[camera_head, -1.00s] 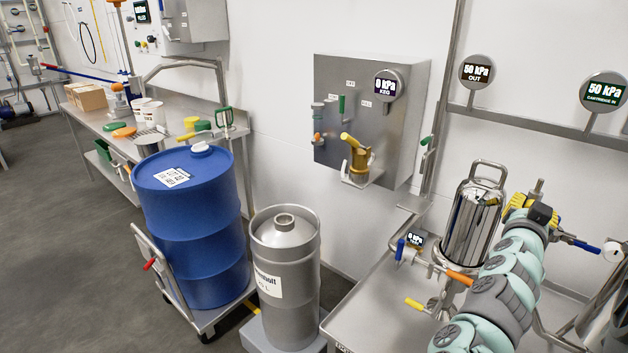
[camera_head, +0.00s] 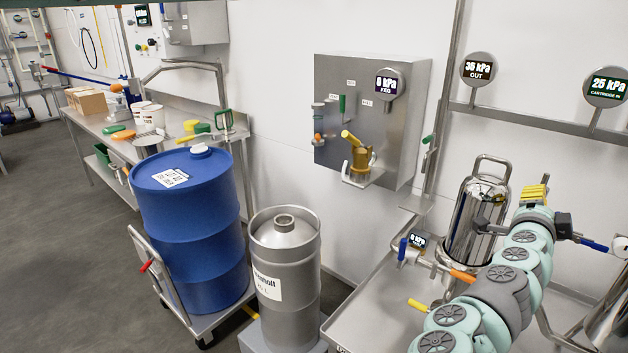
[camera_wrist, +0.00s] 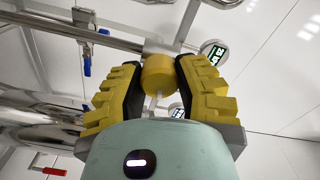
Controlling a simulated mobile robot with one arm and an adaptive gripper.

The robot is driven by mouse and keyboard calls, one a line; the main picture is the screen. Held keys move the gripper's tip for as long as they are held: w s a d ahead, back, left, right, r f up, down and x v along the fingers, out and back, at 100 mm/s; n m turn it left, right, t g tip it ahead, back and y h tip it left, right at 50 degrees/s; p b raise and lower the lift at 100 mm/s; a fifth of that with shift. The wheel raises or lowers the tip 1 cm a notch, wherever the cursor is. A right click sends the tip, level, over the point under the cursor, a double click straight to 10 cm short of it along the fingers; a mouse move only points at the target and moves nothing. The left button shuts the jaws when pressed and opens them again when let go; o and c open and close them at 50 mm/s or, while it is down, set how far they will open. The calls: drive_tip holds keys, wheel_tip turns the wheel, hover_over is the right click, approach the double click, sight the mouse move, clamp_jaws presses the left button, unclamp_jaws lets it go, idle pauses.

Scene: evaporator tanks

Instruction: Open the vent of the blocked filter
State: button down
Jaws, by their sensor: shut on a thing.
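In the wrist view my gripper (camera_wrist: 158,72) has its yellow ribbed fingers closed on the two sides of a round yellow knob (camera_wrist: 158,80). The knob sits at a steel pipe fitting. In the head view my gripper (camera_head: 534,193) is at the right, just right of a polished steel filter housing (camera_head: 476,218) with a top handle; the knob is hidden there. A second steel housing (camera_head: 610,318) shows partly at the right edge. I cannot tell which filter is blocked. The OUT gauge (camera_head: 479,70) reads 35 kPa and the CARTRIDGE IN gauge (camera_head: 607,87) reads 25 kPa.
A blue-handled valve (camera_head: 592,244) lies right of my gripper. An orange handle (camera_head: 462,277) and a yellow handle (camera_head: 418,305) stand close to my arm. A steel keg (camera_head: 285,270) and a blue drum (camera_head: 190,225) stand left of the steel bench. The floor at left is clear.

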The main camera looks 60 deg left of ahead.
drive_tip(key=shift+d+m, duration=0.15)
drive_tip(key=shift+m, duration=1.05)
drive_tip(key=c, duration=0.8)
unclamp_jaws()
drive_tip(key=shift+w+d, duration=0.1)
drive_tip(key=shift+w, duration=0.05)
drive_tip(key=shift+o, duration=1)
drive_tip(key=v, duration=1.2)
drive_tip(key=shift+a, duration=0.2)
